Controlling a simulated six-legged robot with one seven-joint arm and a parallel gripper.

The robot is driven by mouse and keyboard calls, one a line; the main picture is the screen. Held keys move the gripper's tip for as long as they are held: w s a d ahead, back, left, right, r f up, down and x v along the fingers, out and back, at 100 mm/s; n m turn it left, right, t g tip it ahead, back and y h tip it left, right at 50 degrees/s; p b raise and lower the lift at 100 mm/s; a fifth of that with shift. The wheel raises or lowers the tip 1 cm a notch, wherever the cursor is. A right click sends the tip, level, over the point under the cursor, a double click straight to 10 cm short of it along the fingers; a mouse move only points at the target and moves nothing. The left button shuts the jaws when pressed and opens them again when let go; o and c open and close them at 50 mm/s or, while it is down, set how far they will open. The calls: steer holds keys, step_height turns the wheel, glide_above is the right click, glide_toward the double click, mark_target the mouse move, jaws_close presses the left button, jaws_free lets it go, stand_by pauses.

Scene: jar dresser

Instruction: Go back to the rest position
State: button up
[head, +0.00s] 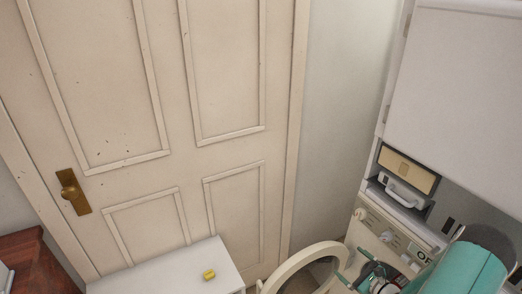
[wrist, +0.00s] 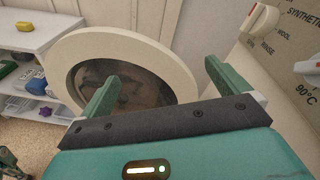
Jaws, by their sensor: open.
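My gripper (wrist: 160,72) is open and shows at the bottom of the wrist view, its two green fingers spread wide with nothing between them. Behind the fingers in that view is the round cream washing machine door (wrist: 180,57) with dark glass; I cannot tell whether a finger touches it. In the head view my teal arm comes in at the lower right, over the front of the washing machine (head: 370,222). The open round door also shows there, cut off by the bottom edge (head: 290,268).
A white shelf unit (head: 165,272) with a yellow item (head: 209,274) on top stands left of the washer. The wrist view shows blue and purple items on its lower shelf. A closed room door (head: 170,90) is behind. A control knob (wrist: 263,18) is close at the right.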

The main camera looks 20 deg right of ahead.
steer(key=w+a+r+n+g+y, duration=0.3)
steer(key=a+r+n+g+y, duration=0.55)
steer(key=a+r+n, duration=1.2)
steer(key=s+a+r+n+g+h, duration=0.1)
steer(key=s+a+r+n+h, duration=0.3)
steer(key=s+a+r, duration=0.3)
steer(key=s+a+r+n+g+h, duration=0.1)
steer(key=s+a+r+n+h, duration=0.3)
steer(key=s+a+r+h, duration=0.3)
step_height(320, 180, up, 6)
steer(key=shift+s+a+f+n, duration=0.25)
steer(key=shift+s+a+n, duration=0.15)
steer(key=shift+s, duration=0.25)
